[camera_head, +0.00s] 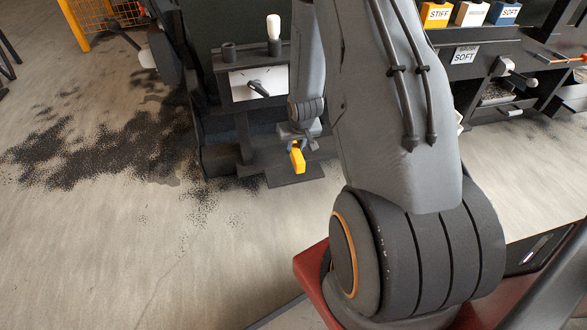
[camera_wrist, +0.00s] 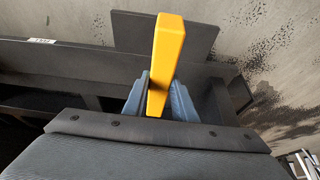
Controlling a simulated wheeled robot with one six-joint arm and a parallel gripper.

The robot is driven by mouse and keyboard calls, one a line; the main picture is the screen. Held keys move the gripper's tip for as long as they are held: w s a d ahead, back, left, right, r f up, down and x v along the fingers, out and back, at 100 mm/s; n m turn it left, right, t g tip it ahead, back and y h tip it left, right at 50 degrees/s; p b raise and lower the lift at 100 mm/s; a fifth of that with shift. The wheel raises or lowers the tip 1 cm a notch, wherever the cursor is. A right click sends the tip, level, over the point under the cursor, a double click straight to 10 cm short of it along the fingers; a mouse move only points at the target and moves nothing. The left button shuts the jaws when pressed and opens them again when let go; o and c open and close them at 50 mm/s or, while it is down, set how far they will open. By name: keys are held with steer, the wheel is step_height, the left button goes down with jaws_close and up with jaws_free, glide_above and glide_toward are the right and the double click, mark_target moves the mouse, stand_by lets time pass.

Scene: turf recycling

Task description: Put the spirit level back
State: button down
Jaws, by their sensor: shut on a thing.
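The yellow spirit level (camera_wrist: 166,58) is held in my gripper (camera_wrist: 157,100), between two blue-grey fingers in the wrist view. It sticks out beyond the fingertips, and its other end is hidden behind the wrist. In the head view the yellow level (camera_head: 298,160) hangs below my gripper (camera_head: 298,142), in front of a dark machine frame. No vial shows on its visible face. In the wrist view a dark rail (camera_wrist: 85,58) with a small white label (camera_wrist: 42,41) runs behind the level. I cannot tell whether the level touches the rail.
A dark machine with a white panel (camera_head: 270,80) and a white-knobbed lever (camera_head: 273,27) stands behind my gripper. Black granules (camera_head: 100,150) lie scattered on the floor at left. At right stands a bench with yellow STIFF (camera_head: 437,14) and blue SOFT (camera_head: 505,13) boxes.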

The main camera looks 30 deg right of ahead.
step_height(320, 180, down, 8)
steer(key=b, duration=0.3)
steer(key=c, duration=1.5)
jaws_free()
steer(key=shift+f, duration=0.1)
steer(key=shift+o, duration=0.2)
